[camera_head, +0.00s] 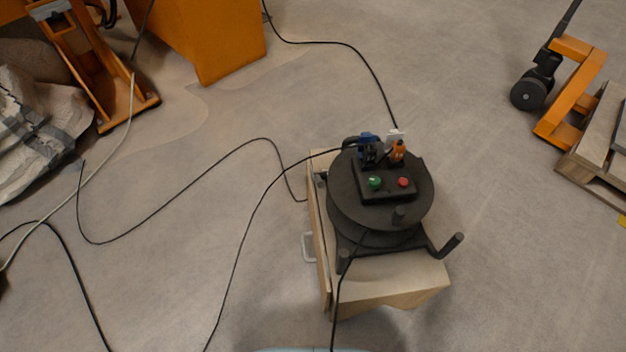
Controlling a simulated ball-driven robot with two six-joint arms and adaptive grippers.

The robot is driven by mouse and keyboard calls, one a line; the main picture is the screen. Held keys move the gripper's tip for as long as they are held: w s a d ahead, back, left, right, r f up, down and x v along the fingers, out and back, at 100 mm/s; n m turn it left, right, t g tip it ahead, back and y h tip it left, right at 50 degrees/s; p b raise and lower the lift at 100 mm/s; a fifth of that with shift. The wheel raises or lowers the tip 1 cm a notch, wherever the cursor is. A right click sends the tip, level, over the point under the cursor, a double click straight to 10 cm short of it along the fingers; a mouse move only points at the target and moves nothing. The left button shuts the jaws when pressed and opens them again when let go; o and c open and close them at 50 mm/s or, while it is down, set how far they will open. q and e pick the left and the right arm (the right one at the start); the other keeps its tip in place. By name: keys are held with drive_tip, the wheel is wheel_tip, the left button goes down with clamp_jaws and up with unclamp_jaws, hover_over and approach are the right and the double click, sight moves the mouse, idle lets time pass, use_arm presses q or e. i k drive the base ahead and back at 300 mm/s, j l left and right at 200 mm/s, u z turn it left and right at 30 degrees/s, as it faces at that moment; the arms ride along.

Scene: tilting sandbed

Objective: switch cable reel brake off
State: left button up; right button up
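A black cable reel (345,205) lies on a wooden stand in the middle right of the head view. On top of it is a dark control box (388,192) with a green button (375,182) on the left and a red button (403,182) on the right. Behind the buttons are a blue part (367,141) and an orange part (398,151). A dark crank-like bar (447,247) sticks out at the lower right of the reel. I cannot tell which part is the brake or how it is set. Neither of my grippers is in view.
Black cables (240,245) run over the concrete floor to the left and from the reel. Orange machinery (215,40) and a grey sack (35,135) stand at the upper left. An orange pallet truck (575,85) and a wooden pallet (597,160) are at the right.

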sight(318, 177)
drive_tip(key=j, duration=0.55)
drive_tip(key=k+j+z, duration=0.1)
drive_tip(key=j, duration=0.5)
drive_tip(key=k+j, duration=0.1)
drive_tip(key=j, duration=0.45)
drive_tip(key=i+z, duration=0.05)
